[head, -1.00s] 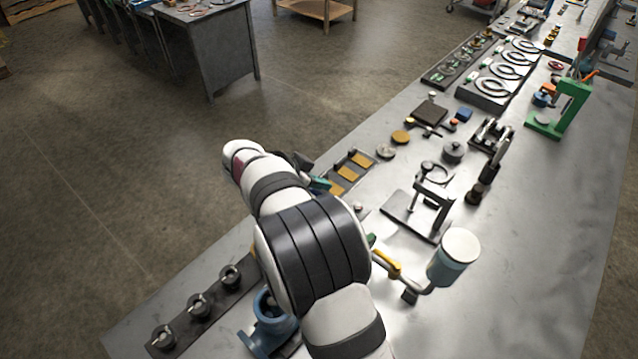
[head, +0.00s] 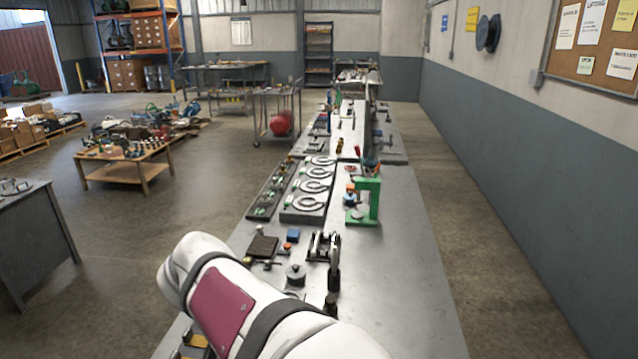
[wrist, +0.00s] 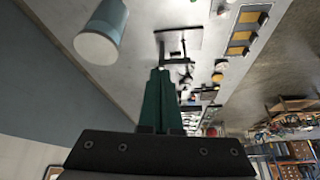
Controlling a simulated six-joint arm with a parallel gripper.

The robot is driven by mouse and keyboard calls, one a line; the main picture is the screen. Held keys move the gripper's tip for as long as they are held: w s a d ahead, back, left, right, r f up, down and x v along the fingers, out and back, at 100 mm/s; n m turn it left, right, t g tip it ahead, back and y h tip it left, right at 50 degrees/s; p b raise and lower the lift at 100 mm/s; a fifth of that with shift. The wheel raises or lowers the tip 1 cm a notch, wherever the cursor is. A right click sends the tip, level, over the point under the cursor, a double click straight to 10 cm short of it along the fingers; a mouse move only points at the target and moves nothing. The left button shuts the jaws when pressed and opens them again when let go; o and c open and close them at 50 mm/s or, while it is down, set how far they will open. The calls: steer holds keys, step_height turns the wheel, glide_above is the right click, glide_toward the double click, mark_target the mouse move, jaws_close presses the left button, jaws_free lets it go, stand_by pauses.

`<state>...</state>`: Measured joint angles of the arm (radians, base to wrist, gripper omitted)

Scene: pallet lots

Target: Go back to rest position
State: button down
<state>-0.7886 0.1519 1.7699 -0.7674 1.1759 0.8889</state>
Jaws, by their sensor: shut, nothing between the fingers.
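In the wrist view my gripper (wrist: 160,72) shows as two dark green fingers pressed together with nothing between them. It is above the grey metal bench (wrist: 140,30), clear of the things on it. In the head view the bench (head: 405,270) runs away from me, and my white arm crosses the lower left over its near end. My gripper is out of the head picture.
A green press (head: 372,200), a tray of rings (head: 307,212), a toggle clamp (head: 325,245) and a dark block (head: 262,247) stand on the bench. A blue-grey cylinder with a pale end (wrist: 103,30) is near my gripper. The bench's right strip is clear.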

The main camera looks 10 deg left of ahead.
steer(key=s+d+r+m+t+y, duration=0.1)
steer(key=s+d+y, duration=0.1)
steer(key=s+d, duration=0.5)
steer(key=s+d+r+t+y, duration=0.1)
steer(key=s+d, duration=0.3)
steer(key=d, duration=0.8)
steer(key=s+f+m+g, duration=0.2)
steer(key=s+f+g, duration=0.5)
steer(key=s, duration=0.3)
steer(key=shift+s+d+f, duration=0.15)
steer(key=shift+d+f, duration=0.05)
steer(key=shift+f, duration=0.5)
